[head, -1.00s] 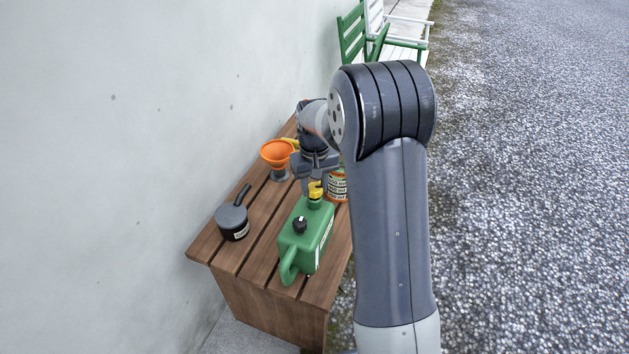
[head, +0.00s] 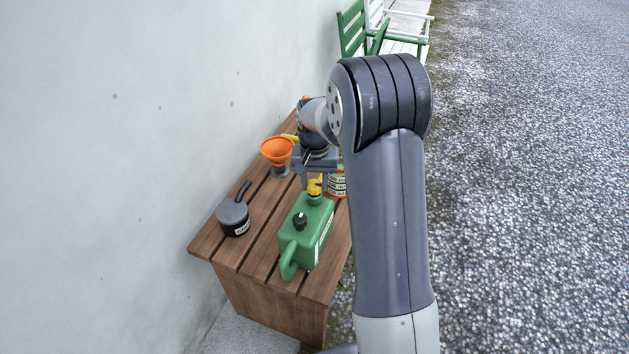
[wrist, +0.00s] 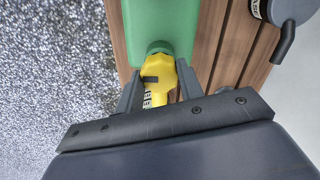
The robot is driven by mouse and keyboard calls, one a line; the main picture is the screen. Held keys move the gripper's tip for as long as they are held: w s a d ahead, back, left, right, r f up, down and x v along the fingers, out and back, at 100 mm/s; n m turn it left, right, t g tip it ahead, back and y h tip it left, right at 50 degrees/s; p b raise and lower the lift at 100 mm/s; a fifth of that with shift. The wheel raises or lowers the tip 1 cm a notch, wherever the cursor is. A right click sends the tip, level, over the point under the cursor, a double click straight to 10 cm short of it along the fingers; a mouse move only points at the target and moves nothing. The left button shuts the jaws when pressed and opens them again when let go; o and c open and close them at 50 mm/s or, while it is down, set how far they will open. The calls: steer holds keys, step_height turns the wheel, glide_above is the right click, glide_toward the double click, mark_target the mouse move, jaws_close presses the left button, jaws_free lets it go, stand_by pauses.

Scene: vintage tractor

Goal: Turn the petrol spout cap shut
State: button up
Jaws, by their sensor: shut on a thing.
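My gripper (head: 314,184) comes down over the yellow cap. In the wrist view my gripper (wrist: 158,84) has one finger on each side of the yellow spout cap (wrist: 157,72) and is shut on it. The green can body (wrist: 160,25) lies beyond it there. The exact finger contact is partly hidden.
The wooden bench (head: 258,240) stands along the pale wall. On it are a black-grey pot (head: 233,217), an orange funnel (head: 276,150) and a labelled tin (head: 337,185) close to the gripper. Green and white chairs (head: 352,32) stand behind. Gravel lies to the right.

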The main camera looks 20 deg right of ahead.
mark_target(315, 184)
steer(key=o, duration=1)
steer(key=shift+r, duration=0.1)
step_height(315, 184, up, 11)
steer(key=shift+p, duration=0.35)
steer(key=shift+f, duration=0.2)
step_height(315, 184, down, 11)
steer(key=shift+r+b, duration=0.1)
steer(key=shift+b, duration=0.25)
steer(key=shift+n, duration=0.3)
